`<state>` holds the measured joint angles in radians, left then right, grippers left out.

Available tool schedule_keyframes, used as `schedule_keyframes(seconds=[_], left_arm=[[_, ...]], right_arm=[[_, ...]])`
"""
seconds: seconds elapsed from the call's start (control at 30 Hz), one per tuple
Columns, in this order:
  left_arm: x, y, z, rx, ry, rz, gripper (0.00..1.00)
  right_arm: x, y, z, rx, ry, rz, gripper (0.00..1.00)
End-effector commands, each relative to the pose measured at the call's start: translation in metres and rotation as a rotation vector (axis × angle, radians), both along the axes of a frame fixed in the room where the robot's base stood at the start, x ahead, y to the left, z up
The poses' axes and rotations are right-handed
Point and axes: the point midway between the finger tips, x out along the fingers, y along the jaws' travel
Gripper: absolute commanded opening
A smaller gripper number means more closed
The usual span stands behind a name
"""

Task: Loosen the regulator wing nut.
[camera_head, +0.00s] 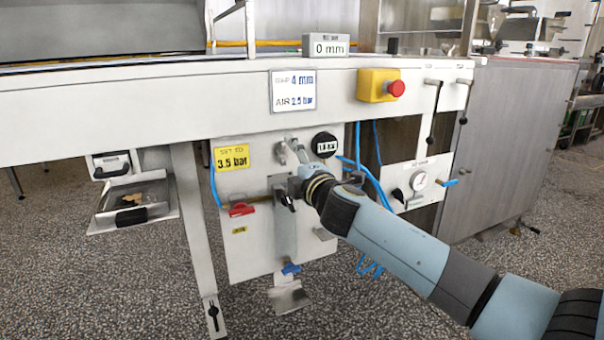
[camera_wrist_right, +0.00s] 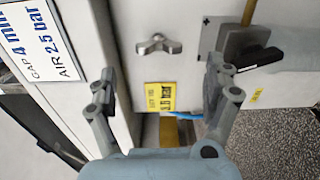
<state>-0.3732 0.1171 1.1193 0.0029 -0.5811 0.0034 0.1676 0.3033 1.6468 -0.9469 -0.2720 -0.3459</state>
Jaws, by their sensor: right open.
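The wing nut (camera_wrist_right: 158,44) is a grey metal two-winged piece on the white panel, in the upper middle of the right wrist view. In the head view it shows as a small grey piece (camera_head: 282,154) right of the yellow label, partly crowded by my gripper. My right gripper (camera_wrist_right: 160,88) is open and empty, one finger on each side of the picture. The nut lies beyond the fingertips, between their lines, and they look apart from it. In the head view my right gripper (camera_head: 297,162) is in front of the panel. My left gripper is not in view.
A yellow 3.5 bar label (camera_head: 231,157) is left of the nut. A black-handled valve (camera_wrist_right: 248,46) sits close to one finger's side. A round black gauge (camera_head: 324,145), blue hoses (camera_head: 373,178) and a red-handled valve (camera_head: 241,209) are nearby. The machine's beam (camera_head: 180,108) overhangs above.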

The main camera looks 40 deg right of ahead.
Motion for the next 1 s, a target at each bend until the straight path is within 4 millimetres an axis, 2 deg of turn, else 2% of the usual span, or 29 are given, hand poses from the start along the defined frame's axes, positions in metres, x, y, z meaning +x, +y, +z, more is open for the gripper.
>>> schedule_keyframes(seconds=[0.1, 0.33, 0.5, 1.0], left_arm=[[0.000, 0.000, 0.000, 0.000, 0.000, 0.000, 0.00], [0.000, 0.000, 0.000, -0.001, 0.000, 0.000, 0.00], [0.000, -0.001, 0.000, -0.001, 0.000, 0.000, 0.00], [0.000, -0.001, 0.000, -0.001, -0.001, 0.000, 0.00]], right_arm=[[-0.028, 0.007, -0.001, -0.001, 0.001, 0.001, 0.85], [-0.062, 0.015, -0.001, -0.002, 0.001, 0.001, 0.85], [-0.070, 0.017, 0.000, 0.000, 0.001, 0.000, 0.85], [-0.070, 0.017, 0.000, 0.000, 0.000, 0.000, 0.85]])
